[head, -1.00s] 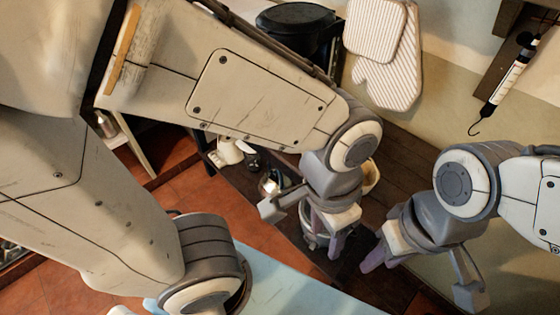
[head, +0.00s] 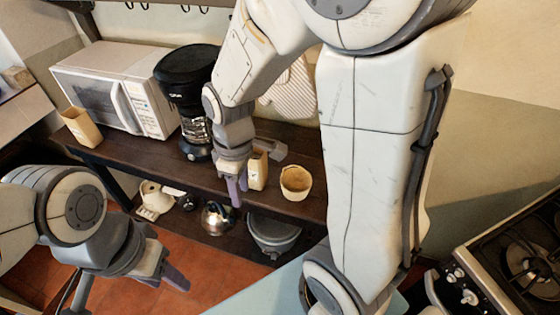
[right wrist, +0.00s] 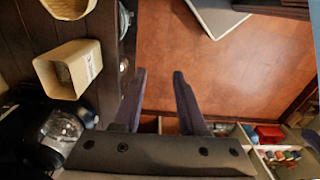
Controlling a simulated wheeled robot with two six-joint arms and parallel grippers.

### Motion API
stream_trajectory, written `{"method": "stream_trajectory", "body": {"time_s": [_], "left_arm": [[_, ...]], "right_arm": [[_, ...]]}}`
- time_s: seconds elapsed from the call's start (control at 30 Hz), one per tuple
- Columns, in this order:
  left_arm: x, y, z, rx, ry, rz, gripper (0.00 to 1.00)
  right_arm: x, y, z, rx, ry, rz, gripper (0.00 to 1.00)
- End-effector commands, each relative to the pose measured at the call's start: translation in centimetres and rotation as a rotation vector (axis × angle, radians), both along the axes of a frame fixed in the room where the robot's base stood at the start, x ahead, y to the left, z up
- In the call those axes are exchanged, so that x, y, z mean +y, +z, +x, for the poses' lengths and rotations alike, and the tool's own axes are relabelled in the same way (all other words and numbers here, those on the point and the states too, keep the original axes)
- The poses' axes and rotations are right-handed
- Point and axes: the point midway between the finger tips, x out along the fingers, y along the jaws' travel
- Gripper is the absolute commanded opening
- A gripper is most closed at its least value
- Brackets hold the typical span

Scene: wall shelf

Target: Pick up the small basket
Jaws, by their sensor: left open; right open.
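The small basket is a round, tan, woven bowl (head: 296,184) near the front of the dark wooden shelf. It also shows, cut off by the top edge, in the right wrist view (right wrist: 76,14). My right gripper (head: 238,192) is open and empty. It points down by the shelf's front edge, left of the basket, with a tan box between them in the picture. In the right wrist view its fingers (right wrist: 158,85) are apart over the red floor. My left gripper (head: 167,279) is open and empty at the lower left, over the floor and far from the basket.
The tan box (head: 259,170) stands close beside the basket. A black coffee maker (head: 186,95), a white microwave (head: 105,85) and another tan container (head: 80,128) share the shelf (head: 130,152). A kettle (head: 218,217) and a grey pot (head: 273,235) are below. A stove (head: 520,260) is at right.

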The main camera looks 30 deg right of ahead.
Motion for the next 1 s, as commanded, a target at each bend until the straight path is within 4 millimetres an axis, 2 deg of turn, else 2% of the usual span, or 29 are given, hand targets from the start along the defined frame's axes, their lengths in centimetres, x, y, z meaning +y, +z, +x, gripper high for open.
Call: {"method": "stream_trajectory", "body": {"time_s": [0.03,0.1,0.2,0.3,0.4,0.57,0.8,1.0], "left_arm": [[0.0,2.9,0.0,0.0,0.0,0.0,0.5],[0.0,4.6,0.0,0.0,0.0,0.0,0.5],[0.0,6.6,0.0,0.0,0.0,0.0,0.5],[0.0,8.0,0.0,0.0,0.0,0.0,0.5],[0.0,8.8,0.0,0.0,0.0,0.0,0.5],[0.0,9.3,0.0,0.0,-0.001,0.0,0.5],[0.0,10.0,0.0,0.0,-0.002,0.0,0.5],[0.0,10.3,0.0,0.0,-0.003,0.0,0.5]], "right_arm": [[-3.3,1.3,1.6,0.014,-0.004,-0.007,0.41],[-7.4,1.1,3.2,0.019,0.028,-0.013,0.41],[-12.9,0.4,4.0,0.026,0.072,-0.017,0.41],[-17.3,-0.5,3.9,0.031,0.108,-0.017,0.41],[-20.2,-1.2,3.4,0.033,0.135,-0.016,0.41],[-21.9,-2.5,2.9,0.035,0.159,-0.014,0.41],[-21.8,-6.0,2.8,0.036,0.163,-0.014,0.41],[-21.8,-7.3,2.9,0.033,0.163,-0.016,0.41]]}}
